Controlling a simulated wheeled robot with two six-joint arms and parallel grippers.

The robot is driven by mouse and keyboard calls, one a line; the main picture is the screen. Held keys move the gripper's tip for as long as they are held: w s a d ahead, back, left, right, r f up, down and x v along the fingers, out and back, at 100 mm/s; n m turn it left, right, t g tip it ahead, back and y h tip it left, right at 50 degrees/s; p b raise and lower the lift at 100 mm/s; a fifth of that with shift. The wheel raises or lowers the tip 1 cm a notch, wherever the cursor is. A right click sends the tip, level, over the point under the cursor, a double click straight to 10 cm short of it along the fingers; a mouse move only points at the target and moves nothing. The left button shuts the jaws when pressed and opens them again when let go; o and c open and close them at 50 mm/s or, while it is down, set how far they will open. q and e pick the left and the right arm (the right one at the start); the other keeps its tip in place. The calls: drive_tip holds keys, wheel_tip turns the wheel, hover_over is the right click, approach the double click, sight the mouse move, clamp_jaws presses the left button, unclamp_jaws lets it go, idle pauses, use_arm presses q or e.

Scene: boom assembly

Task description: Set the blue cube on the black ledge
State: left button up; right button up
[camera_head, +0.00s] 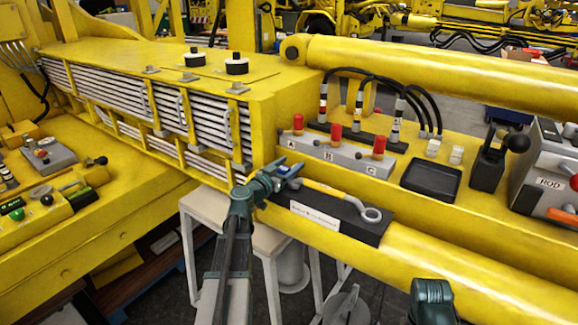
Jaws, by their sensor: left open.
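The black ledge (338,222) is a dark block with a white label on its front, set along the yellow boom. My left gripper (289,175) is open at the ledge's left end, close to the wrench's far end. A small blue patch, apparently the blue cube (283,170), shows at the left gripper's fingertips; the fingers partly hide it. I cannot tell whether it rests on the ledge. A dark part of my right arm shows at the bottom right, with its gripper out of view.
Behind the ledge are a grey panel with red-topped levers (338,153), an empty black tray (431,179) and a black lever box (488,165). Black hoses arch above them. A white stool (205,207) stands below. Thick yellow cylinders run to the right.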

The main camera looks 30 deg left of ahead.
use_arm(q)
drive_tip(key=shift+r, duration=0.2)
drive_tip(key=s+a, duration=0.1)
drive_tip(key=s, duration=1.1)
drive_tip(key=shift+f, duration=0.1)
